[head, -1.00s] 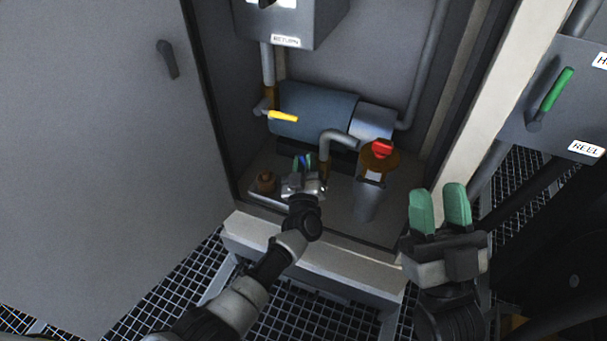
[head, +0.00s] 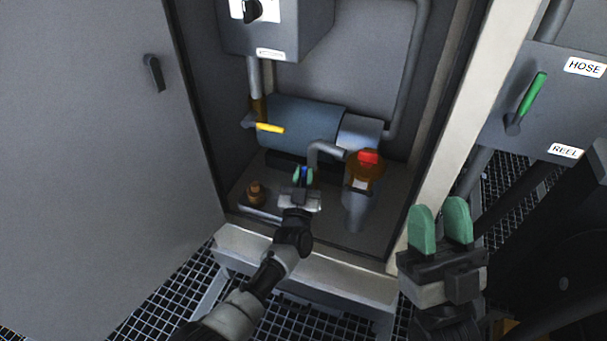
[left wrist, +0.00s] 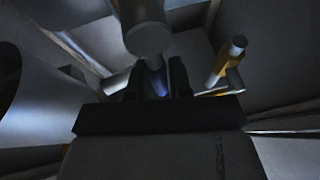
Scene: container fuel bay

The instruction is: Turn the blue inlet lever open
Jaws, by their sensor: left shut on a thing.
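The blue inlet lever (head: 304,174) shows as a small blue patch low in the open cabinet, between the fingertips of my left gripper (head: 303,177). My left gripper is shut on it. In the left wrist view the blue lever (left wrist: 158,82) stands between the two dark fingers (left wrist: 157,84), below a round grey pipe end. Most of the lever is hidden by the fingers, so its angle is hard to tell. My right gripper (head: 439,229) has green fingertips set apart, is open and empty, and is outside the cabinet at the right.
A yellow lever (head: 270,128) sits beside the blue-grey motor (head: 305,120). A filter with a red top (head: 368,157) stands right of my left gripper. A brown fitting (head: 255,192) is to its left. The cabinet door (head: 90,150) stands open. A green lever (head: 530,96) is on the right panel.

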